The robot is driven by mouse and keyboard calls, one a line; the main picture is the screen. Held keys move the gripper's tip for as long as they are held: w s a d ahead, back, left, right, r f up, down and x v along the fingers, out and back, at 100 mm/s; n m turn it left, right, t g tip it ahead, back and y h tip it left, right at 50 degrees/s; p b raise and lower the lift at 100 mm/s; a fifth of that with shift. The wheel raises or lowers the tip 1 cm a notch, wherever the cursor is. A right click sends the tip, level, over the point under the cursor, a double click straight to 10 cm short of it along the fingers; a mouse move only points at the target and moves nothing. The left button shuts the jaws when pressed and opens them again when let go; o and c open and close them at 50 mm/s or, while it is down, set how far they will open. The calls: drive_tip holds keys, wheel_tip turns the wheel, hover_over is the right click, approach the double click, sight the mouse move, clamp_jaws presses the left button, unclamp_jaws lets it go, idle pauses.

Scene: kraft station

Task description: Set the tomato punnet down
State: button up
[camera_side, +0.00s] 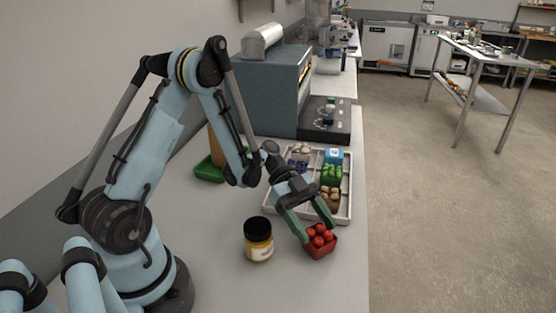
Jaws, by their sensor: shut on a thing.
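The tomato punnet (321,249) is a small red box filled with several red tomatoes. It is at the near side of the white worktop, just in front of the tray. My gripper (315,232) reaches down to it with green fingers and is shut on it. Whether the punnet's base touches the worktop or hangs slightly above it, I cannot tell. The far finger is partly hidden behind the tomatoes.
The worktop's right edge (366,240) is close to the punnet. Bare worktop (310,290) lies in front.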

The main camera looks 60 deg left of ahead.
drive_tip(key=o, duration=1.1)
drive_tip(key=shift+o, duration=0.2)
